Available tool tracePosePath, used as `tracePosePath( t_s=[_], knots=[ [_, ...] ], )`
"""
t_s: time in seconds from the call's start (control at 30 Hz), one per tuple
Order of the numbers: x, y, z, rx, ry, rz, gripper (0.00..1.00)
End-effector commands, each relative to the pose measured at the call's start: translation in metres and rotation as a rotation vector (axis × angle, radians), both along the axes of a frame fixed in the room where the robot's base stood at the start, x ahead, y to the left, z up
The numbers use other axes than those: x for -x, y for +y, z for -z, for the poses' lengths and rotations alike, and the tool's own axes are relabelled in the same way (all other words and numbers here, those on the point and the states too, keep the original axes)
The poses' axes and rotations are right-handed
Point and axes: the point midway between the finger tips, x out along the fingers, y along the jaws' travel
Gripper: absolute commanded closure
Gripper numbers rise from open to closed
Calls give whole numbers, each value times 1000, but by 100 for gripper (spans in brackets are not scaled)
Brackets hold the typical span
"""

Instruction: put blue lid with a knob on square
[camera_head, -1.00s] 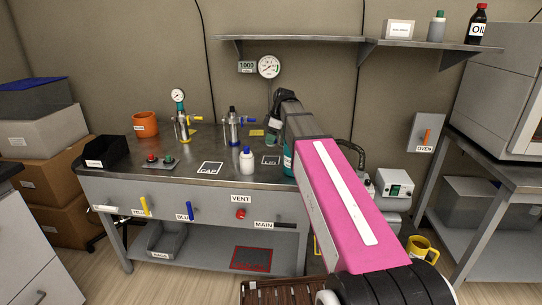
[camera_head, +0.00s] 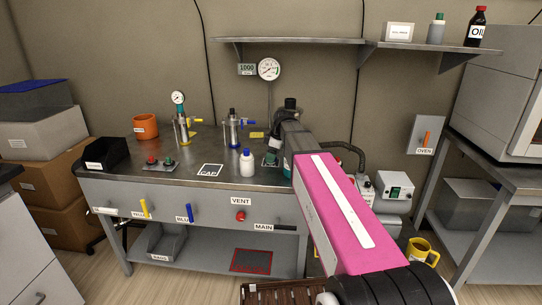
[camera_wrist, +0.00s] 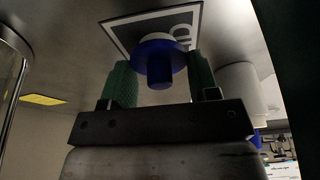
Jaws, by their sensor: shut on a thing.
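The blue lid with a knob (camera_wrist: 159,52) is between the green fingers of my gripper (camera_wrist: 161,72) in the wrist view, its knob towards the gripper. My gripper is shut on it. Behind the lid is a dark square with a white border and partly covered letters (camera_wrist: 183,20); the lid overlaps it in the picture. I cannot tell whether the lid touches it. In the head view my gripper (camera_head: 270,158) is low at the bench's right part, covering most of that square, and the lid is hidden there. Another square, marked CAP (camera_head: 208,170), lies further left.
A white bottle with a blue cap (camera_head: 247,165) stands close left of my gripper. A black bin (camera_head: 106,153) and orange pot (camera_head: 145,126) stand at left.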

Motion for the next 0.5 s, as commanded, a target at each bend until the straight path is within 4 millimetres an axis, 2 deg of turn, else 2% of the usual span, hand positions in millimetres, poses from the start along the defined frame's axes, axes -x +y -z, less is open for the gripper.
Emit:
tracePosePath(
  t_s=[0.03, 0.1, 0.37, 0.5],
  knots=[
    [0, 0, 0, 0, 0, 0, 35],
    [0, 0, 0, 0, 0, 0, 19],
    [0, 0, 0, 0, 0, 0, 19],
    [0, -1, -7, 0, -1, 0, 19]
  ],
)
